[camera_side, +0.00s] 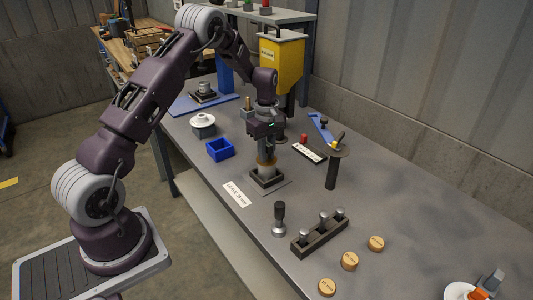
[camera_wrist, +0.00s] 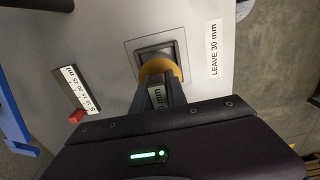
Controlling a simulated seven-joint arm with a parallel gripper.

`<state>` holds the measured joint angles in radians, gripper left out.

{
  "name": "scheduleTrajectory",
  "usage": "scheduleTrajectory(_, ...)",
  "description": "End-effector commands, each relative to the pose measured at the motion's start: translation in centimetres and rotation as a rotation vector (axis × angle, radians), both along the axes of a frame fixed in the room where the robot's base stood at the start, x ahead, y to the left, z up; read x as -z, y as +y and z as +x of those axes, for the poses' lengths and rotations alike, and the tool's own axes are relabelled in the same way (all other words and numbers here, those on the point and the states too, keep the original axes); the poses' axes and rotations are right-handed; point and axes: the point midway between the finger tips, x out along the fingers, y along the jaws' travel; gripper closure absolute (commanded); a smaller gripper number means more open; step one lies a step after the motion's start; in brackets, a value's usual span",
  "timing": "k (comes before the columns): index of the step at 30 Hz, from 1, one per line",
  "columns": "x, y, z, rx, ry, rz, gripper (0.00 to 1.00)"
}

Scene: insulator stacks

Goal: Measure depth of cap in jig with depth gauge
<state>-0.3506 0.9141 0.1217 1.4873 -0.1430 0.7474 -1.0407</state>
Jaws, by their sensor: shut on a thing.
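The jig, a dark square block on a grey plate (camera_side: 283,185), stands on the bench; its dark square block (camera_wrist: 151,47) also shows in the wrist view. My gripper (camera_side: 266,147) points down right above it. A label ending in "mm" shows between the fingers. The piece is over or in the jig's middle; I cannot tell whether it touches. The cap is hidden or cannot be made out.
A card reading "LEAVE 30 mm" (camera_wrist: 215,57) lies beside the jig. The right bench is mostly clear.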

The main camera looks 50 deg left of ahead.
Motion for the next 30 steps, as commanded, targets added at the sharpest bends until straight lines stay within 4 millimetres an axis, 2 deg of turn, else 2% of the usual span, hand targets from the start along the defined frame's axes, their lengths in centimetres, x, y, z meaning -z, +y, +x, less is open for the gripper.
scheduleTrajectory(4, 0.0, -0.1, 0.0, 0.001, 0.001, -0.001, 1.0)
scheduleTrajectory(5, 0.0, -0.1, 0.0, 0.001, 0.001, -0.001, 0.78)
scheduleTrajectory(8, 0.0, -0.1, 0.0, 0.0, 0.001, -0.001, 0.58)
scheduleTrajectory(9, 0.0, -0.1, 0.0, 0.001, 0.001, -0.001, 0.57)
scheduleTrajectory(14, 0.0, -0.1, 0.0, 0.001, 0.001, -0.001, 0.57)
scheduleTrajectory(17, -1.0, -0.1, 0.0, 0.001, -0.001, 0.0, 0.57)
scheduleTrajectory(22, -4.6, 0.0, 0.1, 0.0, -0.003, 0.001, 0.57)
scheduleTrajectory(27, -7.1, -0.1, 0.0, 0.005, -0.003, 0.0, 0.57)
scheduleTrajectory(29, -8.5, -0.7, -0.2, 0.035, -0.016, 0.001, 0.57)
scheduleTrajectory(30, -10.1, -1.6, -0.6, 0.079, -0.034, 0.003, 0.57)
